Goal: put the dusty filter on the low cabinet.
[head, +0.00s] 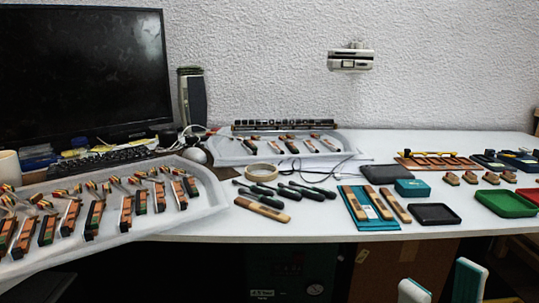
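My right gripper (441,283) shows at the bottom right edge, in front of and below the table edge. Its two pale fingers with teal sides stand apart, and no object shows between them. The rest of it is cut off by the picture edge. My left gripper is not in view. I cannot make out a dusty filter in the head view. I cannot pick out the low cabinet for certain; a dark green box-like unit (290,268) and a brown panel (385,270) stand in shadow under the table.
A pale device (350,60) is on the wall.

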